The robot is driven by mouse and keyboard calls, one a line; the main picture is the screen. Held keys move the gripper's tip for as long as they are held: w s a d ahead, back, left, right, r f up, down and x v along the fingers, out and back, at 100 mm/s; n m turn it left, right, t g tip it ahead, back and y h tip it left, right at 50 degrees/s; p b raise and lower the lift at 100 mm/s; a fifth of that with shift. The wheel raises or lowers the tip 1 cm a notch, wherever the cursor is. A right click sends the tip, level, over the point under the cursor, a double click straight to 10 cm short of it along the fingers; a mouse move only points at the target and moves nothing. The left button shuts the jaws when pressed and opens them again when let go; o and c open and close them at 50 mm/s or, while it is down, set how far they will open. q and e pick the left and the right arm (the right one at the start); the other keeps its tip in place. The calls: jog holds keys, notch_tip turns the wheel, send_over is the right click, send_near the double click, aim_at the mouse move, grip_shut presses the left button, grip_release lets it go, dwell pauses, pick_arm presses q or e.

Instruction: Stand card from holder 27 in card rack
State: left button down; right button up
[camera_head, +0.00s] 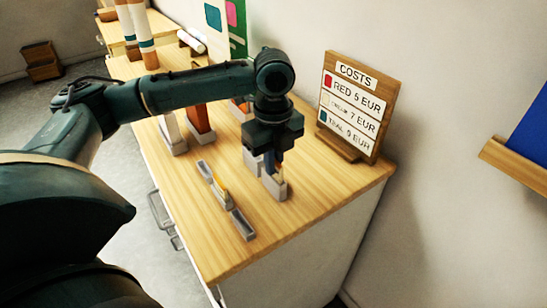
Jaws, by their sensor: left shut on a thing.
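My left gripper (269,165) points straight down over the table, shut on a small card (280,171), of which only a narrow orange-tan part shows between the fingers. The card is right at a small grey holder (275,189); I cannot tell whether its lower edge is still inside. No holder number can be read. A long, low grey piece (241,226), which looks like the card rack, lies to the left of the gripper, with a small yellow-orange thing near its middle. My right gripper is not in view.
A wooden COSTS sign (359,105) stands close on the right. Grey holders with a white card (170,128) and an orange-brown card (199,118) stand behind, to the left. The wooden table (310,200) is bare at the front right, up to its edge.

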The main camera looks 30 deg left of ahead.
pick_arm(q)
jog(key=shift+f, duration=0.3)
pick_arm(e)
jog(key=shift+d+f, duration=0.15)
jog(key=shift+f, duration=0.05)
pick_arm(q)
jog(key=c, duration=1.6)
grip_release()
jog(key=shift+r+b, duration=0.4)
jog(key=shift+r, duration=0.15)
notch_tip(320, 180, up, 12)
jog(key=shift+r+p, duration=0.1)
jog(key=shift+p, duration=0.5)
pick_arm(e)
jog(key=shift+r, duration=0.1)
